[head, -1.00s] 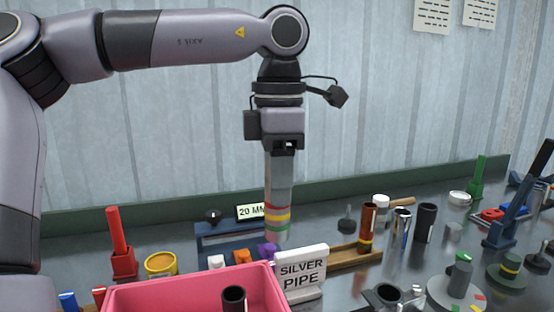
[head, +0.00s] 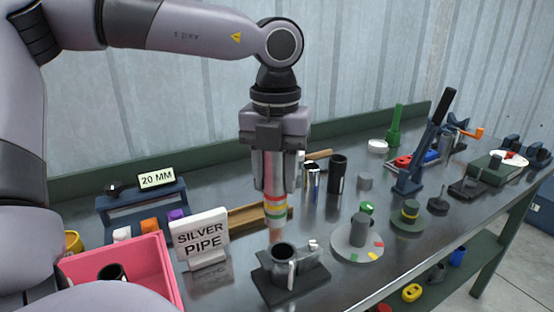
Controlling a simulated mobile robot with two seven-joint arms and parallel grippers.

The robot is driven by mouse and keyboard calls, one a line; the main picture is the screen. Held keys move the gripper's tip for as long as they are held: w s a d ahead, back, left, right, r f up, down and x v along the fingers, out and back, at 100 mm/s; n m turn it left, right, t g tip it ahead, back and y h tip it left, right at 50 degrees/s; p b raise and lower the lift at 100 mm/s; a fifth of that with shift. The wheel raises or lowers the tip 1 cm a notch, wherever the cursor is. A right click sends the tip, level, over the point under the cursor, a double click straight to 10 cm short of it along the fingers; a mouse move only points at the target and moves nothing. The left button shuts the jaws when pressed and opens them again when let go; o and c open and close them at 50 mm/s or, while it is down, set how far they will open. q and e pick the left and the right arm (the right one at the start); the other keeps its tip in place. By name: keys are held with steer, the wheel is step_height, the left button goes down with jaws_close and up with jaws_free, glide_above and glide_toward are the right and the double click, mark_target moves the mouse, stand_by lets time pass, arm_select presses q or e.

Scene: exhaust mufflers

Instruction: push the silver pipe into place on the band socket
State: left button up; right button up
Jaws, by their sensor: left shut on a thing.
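My left gripper (head: 273,185) points straight down, with its fingers shut around the silver pipe (head: 284,172). The pipe hangs upright, with red, yellow and green stripes around its lower part. A dark open socket (head: 285,272) with a pale upright lug stands on a black base at the front, and looks like the band socket. The pipe's lower end shows just above or behind the socket's mouth in the head view; I cannot tell whether they line up or how large the gap is. My right gripper is not in view.
A white "SILVER PIPE" sign (head: 202,238) and a pink bin (head: 152,263) stand to the left. A grey round plate with a post (head: 358,242) is at the right. Dark and shiny tubes (head: 337,174) stand behind. The bench's front edge runs along the right.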

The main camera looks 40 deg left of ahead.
mark_target(283, 209)
arm_select(q)
steer(key=shift+w+d+f+n, duration=0.25)
steer(key=shift+w+d+n, duration=0.1)
steer(key=shift+w+n, duration=0.15)
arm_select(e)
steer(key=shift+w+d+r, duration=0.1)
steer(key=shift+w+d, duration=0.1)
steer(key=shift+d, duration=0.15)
arm_select(q)
steer(key=shift+f+b, duration=0.25)
steer(key=shift+b, duration=0.2)
step_height(283, 209, down, 4)
steer(key=b, duration=0.4)
steer(key=shift+f+b, duration=0.8)
steer(key=shift+f, duration=0.15)
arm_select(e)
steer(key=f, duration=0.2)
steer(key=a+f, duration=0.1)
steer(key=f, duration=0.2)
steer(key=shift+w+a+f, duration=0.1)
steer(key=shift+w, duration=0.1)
arm_select(q)
steer(key=shift+f, duration=0.1)
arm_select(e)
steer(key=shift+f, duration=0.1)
